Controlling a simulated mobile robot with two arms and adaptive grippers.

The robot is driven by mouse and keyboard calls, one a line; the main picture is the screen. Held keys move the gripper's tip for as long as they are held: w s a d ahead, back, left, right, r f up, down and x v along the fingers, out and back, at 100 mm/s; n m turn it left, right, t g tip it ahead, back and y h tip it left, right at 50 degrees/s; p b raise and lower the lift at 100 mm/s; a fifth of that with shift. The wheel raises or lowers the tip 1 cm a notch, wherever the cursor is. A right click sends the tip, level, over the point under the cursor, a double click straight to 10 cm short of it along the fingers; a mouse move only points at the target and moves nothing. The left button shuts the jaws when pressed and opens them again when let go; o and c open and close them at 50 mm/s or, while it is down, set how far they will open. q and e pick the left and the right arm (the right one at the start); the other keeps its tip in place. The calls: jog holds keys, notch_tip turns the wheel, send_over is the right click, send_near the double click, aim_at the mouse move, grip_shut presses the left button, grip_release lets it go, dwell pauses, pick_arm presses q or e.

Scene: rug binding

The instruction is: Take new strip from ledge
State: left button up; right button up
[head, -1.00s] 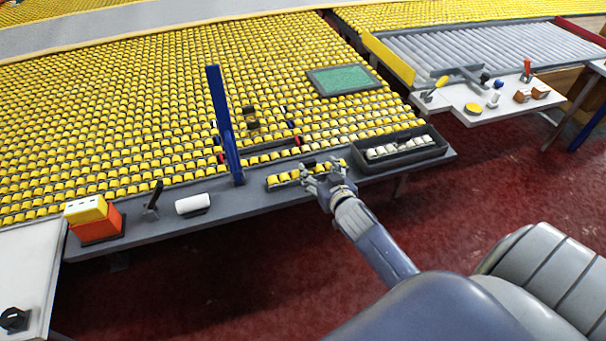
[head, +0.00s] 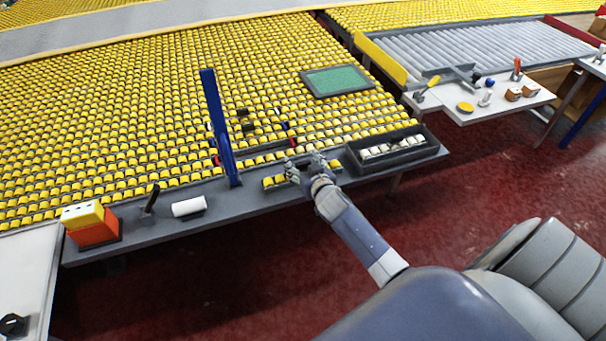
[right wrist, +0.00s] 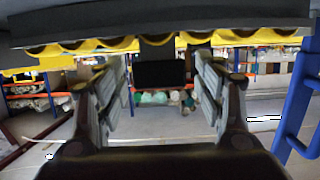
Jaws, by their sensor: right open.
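A strip of yellow rollers (head: 273,182) lies on the grey front ledge (head: 240,202) in the head view. My right gripper (head: 304,166) is over the middle of this strip and hides part of it. In the right wrist view, the strip's yellow humps (right wrist: 75,47) run across the top. A dark block (right wrist: 160,73) at its middle sits between the open fingers of my right gripper (right wrist: 156,68). There is a visible gap on each side of the block. My left gripper is in neither view.
A dark tray of white rollers (head: 432,152) stands right of the strip. A blue post (head: 220,130) rises to its left. Further left are a white roll (head: 189,206), a dark upright tool (head: 151,198) and a yellow-orange box (head: 92,232). The yellow roller table spreads behind.

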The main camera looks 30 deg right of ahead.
grip_shut()
jog(key=shift+r, duration=0.2)
